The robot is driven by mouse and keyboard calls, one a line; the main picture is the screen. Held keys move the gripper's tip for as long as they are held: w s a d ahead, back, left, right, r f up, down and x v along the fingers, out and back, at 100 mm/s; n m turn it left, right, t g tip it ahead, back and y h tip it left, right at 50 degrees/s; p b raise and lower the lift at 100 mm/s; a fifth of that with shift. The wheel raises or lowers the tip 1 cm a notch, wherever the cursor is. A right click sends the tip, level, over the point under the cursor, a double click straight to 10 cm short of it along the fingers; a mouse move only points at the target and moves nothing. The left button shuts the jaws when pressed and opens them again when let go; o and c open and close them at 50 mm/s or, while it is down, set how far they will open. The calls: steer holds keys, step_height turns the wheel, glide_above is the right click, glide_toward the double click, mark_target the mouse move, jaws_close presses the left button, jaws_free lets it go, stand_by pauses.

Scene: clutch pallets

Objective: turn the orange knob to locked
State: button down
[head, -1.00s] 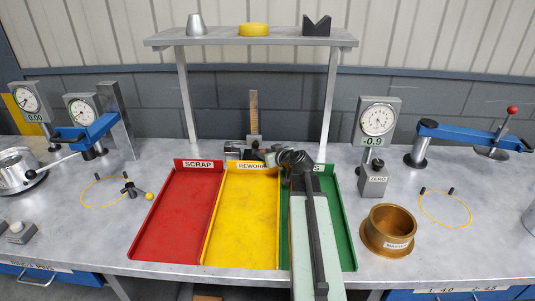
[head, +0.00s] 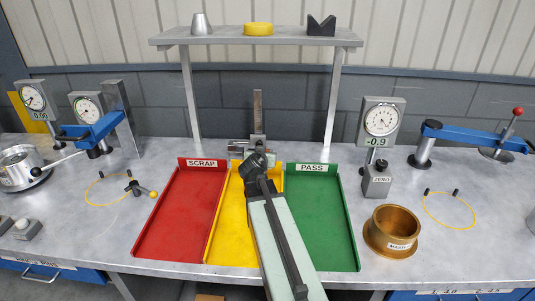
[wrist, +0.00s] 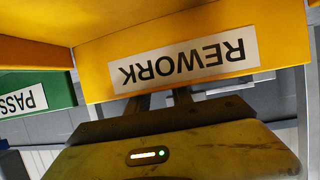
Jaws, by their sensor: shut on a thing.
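I cannot make out an orange knob in either view. My gripper (wrist: 160,101) shows in the wrist view, with its two dark fingers running behind the yellow wall with the REWORK label (wrist: 185,62). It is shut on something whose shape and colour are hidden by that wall. In the head view my arm reaches over the yellow tray (head: 228,240) to its back end, where a gauge with an upright scale (head: 258,113) stands just behind. My arm covers part of that gauge's base.
The red SCRAP tray (head: 180,220) and green PASS tray (head: 325,225) flank the yellow one. A brass ring (head: 391,232) and a dial gauge (head: 381,121) stand to the right. A yellow-tipped clamp (head: 140,189) is at the left. A shelf (head: 280,39) spans above.

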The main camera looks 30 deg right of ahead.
steer(key=shift+w+a+f+m+g+h, duration=0.1)
steer(key=shift+m+g+h, duration=0.5)
steer(key=shift+m+g, duration=0.2)
steer(key=c, duration=1.5)
jaws_free()
steer(key=shift+o, duration=0.2)
steer(key=shift+a, duration=0.2)
steer(key=p+v, duration=0.3)
steer(key=v, duration=0.4)
steer(key=shift+a, duration=0.2)
